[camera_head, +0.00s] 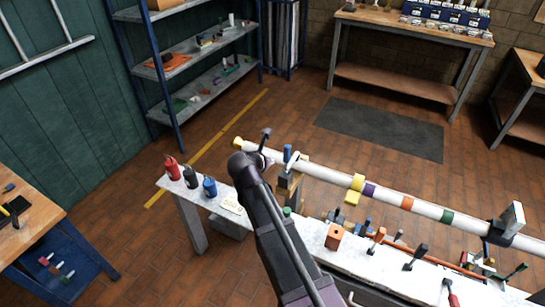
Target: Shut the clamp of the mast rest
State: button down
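A long white mast (325,174) with coloured bands lies across the view above a pale bench. At its left part stands a wooden rest (288,184) with a blue upright handle (287,153). My dark arm reaches up to this left end and covers part of the rest. My gripper (265,158) is mostly hidden behind the arm's end, close to the mast; its fingers cannot be made out. A dark-knobbed lever (266,134) shows just beyond it; I cannot tell whether they touch or whether the clamp is open. Another support (497,234) with a grey plate holds the mast's right part.
The pale bench (312,232) carries red, black and blue bottles (171,167) at its left end. An orange block (334,236) and several dark-handled tools (415,257) lie to the right. Shelves (190,55) stand behind left. Floor around the dark mat (380,130) is clear.

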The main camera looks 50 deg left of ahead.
jog(key=shift+s+d+r, duration=0.15)
jog(key=shift+s+r, duration=0.2)
dwell(0.6)
jog(key=w+d+f+m+g+h+p, duration=0.1)
jog(key=w+d+m+h, duration=0.1)
jog(key=w+d+m, duration=0.75)
jog(key=w+d+f+m+g+h, duration=0.1)
jog(key=w+d+m+g+h, duration=0.2)
jog(key=d, duration=1.1)
jog(key=w+d+f+m+h+p, duration=0.1)
jog(key=w+d+m, duration=0.65)
jog(key=d, duration=0.35)
jog(key=s+d+m+g+y+p, duration=0.1)
jog(key=s+d+m+g, duration=0.1)
jog(key=d+m, duration=0.8)
jog(key=s+d+m+g, duration=0.3)
jog(key=d+m, duration=0.7)
jog(key=d, duration=1.5)
jog(key=shift+d+f+m+g+y+p, duration=0.2)
jog(key=shift+f+m+g+y+p, duration=0.1)
jog(key=shift+f+g+y+p, duration=0.15)
